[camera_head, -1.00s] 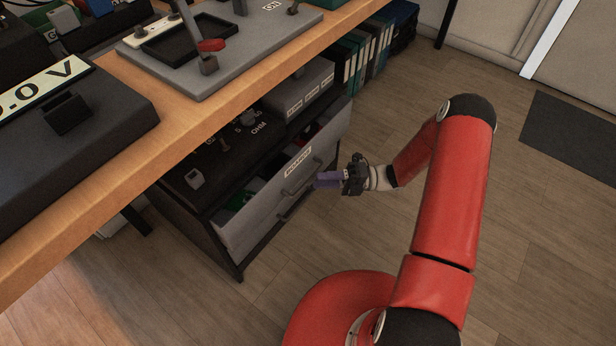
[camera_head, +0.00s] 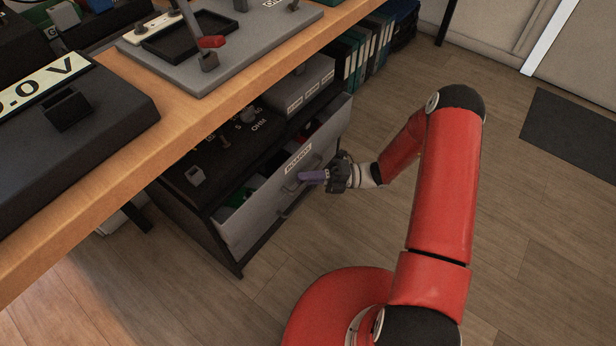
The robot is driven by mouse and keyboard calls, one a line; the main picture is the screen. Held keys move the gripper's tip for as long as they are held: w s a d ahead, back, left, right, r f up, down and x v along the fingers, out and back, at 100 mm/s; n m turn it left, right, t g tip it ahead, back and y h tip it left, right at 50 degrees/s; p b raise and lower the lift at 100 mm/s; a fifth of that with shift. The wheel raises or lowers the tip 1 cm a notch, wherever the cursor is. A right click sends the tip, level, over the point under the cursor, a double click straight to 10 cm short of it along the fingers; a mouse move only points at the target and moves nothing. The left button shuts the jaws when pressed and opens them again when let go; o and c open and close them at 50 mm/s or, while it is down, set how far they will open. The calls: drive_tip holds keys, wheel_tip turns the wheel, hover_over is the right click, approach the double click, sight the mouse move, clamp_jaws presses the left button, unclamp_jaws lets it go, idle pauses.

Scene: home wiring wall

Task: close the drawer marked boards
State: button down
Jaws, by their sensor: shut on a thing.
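The drawer marked boards (camera_head: 265,202) is the grey-fronted drawer in the dark cabinet under the bench. It stands open, with its front out from the cabinet and green and red items visible inside. Its label (camera_head: 299,158) is near the top of the front. The bar handle (camera_head: 289,187) is below the label. My gripper (camera_head: 301,177) reaches in from the right, and its purple fingers are shut at the handle's upper right end. The fingertips partly hide the handle, so the exact grip is hard to see.
The wooden bench top (camera_head: 225,105) overhangs the cabinet. A dark panel with knobs (camera_head: 225,150) and a grey box (camera_head: 303,85) sit above the open drawer. Several binders (camera_head: 360,55) stand beyond. The floor (camera_head: 400,240) right of the drawer is clear.

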drive_tip(key=w+a, duration=0.2)
drive_tip(key=shift+a, duration=0.35)
drive_tip(key=c, duration=1.5)
unclamp_jaws()
drive_tip(key=shift+d, duration=0.1)
drive_tip(key=d, duration=0.5)
drive_tip(key=w+d+f, duration=0.1)
drive_tip(key=d, duration=0.1)
drive_tip(key=shift+d, duration=0.3)
